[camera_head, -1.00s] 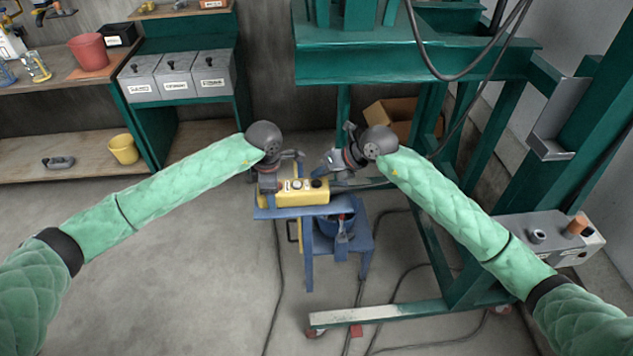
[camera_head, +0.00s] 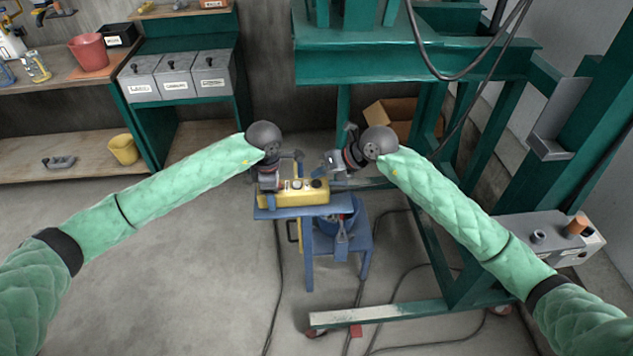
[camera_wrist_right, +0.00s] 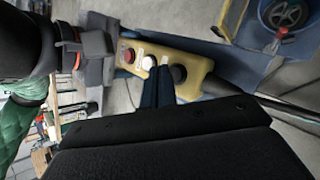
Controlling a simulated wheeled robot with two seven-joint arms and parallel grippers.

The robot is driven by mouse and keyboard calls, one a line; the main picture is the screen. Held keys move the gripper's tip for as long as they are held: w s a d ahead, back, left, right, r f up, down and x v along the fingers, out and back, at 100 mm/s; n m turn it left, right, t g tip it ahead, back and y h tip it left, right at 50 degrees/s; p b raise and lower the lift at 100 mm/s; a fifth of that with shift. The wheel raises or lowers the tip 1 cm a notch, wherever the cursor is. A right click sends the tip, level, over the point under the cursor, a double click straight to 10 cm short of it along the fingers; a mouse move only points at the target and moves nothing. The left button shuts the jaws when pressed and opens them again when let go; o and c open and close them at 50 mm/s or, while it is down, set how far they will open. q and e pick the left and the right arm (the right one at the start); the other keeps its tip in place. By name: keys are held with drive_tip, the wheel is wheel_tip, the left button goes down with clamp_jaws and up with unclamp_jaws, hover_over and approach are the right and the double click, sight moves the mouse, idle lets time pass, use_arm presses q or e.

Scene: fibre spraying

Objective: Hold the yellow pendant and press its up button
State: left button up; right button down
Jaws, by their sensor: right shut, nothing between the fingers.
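The yellow pendant (camera_head: 306,192) lies on the small blue stand (camera_head: 292,211). Its face shows a red button (camera_wrist_right: 127,55), a white button (camera_wrist_right: 148,62) and a black knob (camera_wrist_right: 178,74) in the right wrist view. My left gripper (camera_head: 270,200) is at the pendant's left end, with a finger in front of its side; whether it is closed on it is hidden. It also shows in the right wrist view (camera_wrist_right: 96,55). My right gripper (camera_head: 328,166) is shut and empty near the pendant's right end. Its fingertips (camera_wrist_right: 158,76) appear in front of the face, between white button and knob; contact is unclear.
The green frame (camera_head: 415,66) stands behind and to the right, with a grey control box (camera_head: 550,238). Cables run over the floor. The floor at left is clear.

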drive_tip(key=shift+f, duration=0.15)
drive_tip(key=shift+f, duration=0.25)
